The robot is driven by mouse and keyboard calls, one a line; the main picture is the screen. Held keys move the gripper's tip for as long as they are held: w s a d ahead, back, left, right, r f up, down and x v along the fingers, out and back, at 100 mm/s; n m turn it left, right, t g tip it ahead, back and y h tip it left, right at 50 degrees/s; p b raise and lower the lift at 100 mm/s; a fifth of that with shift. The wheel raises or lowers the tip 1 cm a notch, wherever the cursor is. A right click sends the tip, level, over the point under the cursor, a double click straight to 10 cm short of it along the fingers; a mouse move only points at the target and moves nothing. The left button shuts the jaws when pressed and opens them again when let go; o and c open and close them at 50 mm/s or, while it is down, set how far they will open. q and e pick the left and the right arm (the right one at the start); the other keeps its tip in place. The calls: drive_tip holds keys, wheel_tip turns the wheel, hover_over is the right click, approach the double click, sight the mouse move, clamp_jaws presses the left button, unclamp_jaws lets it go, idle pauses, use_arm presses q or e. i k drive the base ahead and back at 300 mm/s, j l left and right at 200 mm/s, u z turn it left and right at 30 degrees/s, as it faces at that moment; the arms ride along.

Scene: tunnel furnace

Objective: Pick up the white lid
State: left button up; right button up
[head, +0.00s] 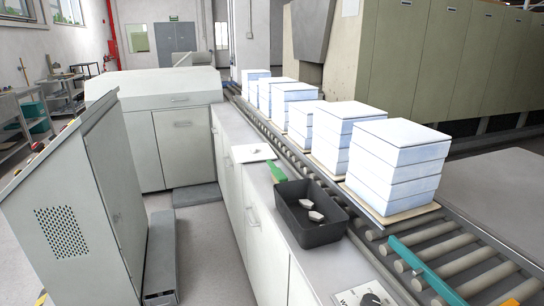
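A flat white square piece (253,153), which looks like a lid, lies on the narrow counter (232,128) left of the roller conveyor. Stacks of white boxes stand on the conveyor, and the nearest stack (397,170) has a flat white top (404,133) that may also be a lid. I cannot tell for sure which of these is the white lid. Neither of my grippers shows in the head view.
A black tray (318,232) with small grey pieces stands on the counter, beside a green object (277,172). The roller conveyor (455,255) runs along the right. A grey cabinet (75,215) stands at the left. Open floor (205,250) lies between cabinet and counter.

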sight(257, 152)
drive_tip(key=i+j+z, duration=0.2)
drive_tip(key=z, duration=0.25)
drive_tip(key=i+j+z, duration=0.55)
drive_tip(key=j+z, duration=0.2)
drive_tip(key=z, duration=0.15)
drive_tip(key=i+j+z, duration=0.1)
drive_tip(key=j, duration=0.4)
drive_tip(key=i+j, duration=0.2)
drive_tip(key=j, duration=0.25)
drive_tip(key=i+j+z, duration=0.15)
drive_tip(key=j, duration=0.85)
drive_tip(key=i+z, duration=0.05)
drive_tip(key=i, duration=0.05)
